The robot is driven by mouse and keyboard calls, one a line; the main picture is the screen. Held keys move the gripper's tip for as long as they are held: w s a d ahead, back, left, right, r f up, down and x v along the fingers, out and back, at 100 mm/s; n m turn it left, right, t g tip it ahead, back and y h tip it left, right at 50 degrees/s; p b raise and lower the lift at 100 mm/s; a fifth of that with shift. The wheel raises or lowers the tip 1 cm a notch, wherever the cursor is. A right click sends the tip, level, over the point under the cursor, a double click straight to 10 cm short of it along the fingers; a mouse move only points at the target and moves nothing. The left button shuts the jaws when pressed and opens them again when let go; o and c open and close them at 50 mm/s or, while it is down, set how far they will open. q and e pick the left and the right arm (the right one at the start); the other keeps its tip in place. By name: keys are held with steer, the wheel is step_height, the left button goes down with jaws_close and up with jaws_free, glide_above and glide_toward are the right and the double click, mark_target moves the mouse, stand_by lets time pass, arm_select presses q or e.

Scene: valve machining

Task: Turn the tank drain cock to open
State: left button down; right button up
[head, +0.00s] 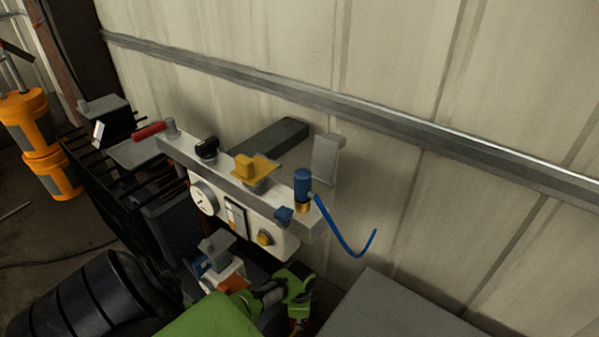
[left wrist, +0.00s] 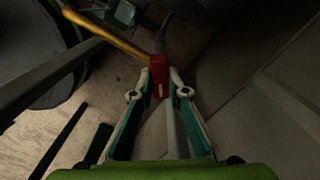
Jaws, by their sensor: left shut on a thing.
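A red handle (left wrist: 159,76), which looks like the drain cock's, sits between the fingertips of my left gripper (left wrist: 159,85) in the left wrist view. The fingers are shut on it from both sides. A yellow bar (left wrist: 113,38) runs from the upper left to this handle. In the head view my green left arm comes in at the bottom and its gripper (head: 298,308) points down at the bottom edge. The cock's body and how far it is turned cannot be made out there. My right gripper is not in view.
Above the gripper is a wall-side panel (head: 270,215) with a gauge (head: 204,198), a yellow valve handle (head: 254,168), a red lever (head: 149,131) and a blue fitting (head: 303,183) with a blue hose (head: 345,240).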

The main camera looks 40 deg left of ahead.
arm_select(q)
steer(key=n+p, duration=0.2)
steer(key=n, duration=0.3)
steer(key=shift+r+n, duration=0.1)
steer(key=shift+n, duration=0.2)
steer(key=n+p, duration=0.1)
steer(key=n, duration=0.4)
steer(key=shift+p, duration=0.3)
steer(key=c, duration=2)
jaws_free()
steer(key=shift+o, duration=0.2)
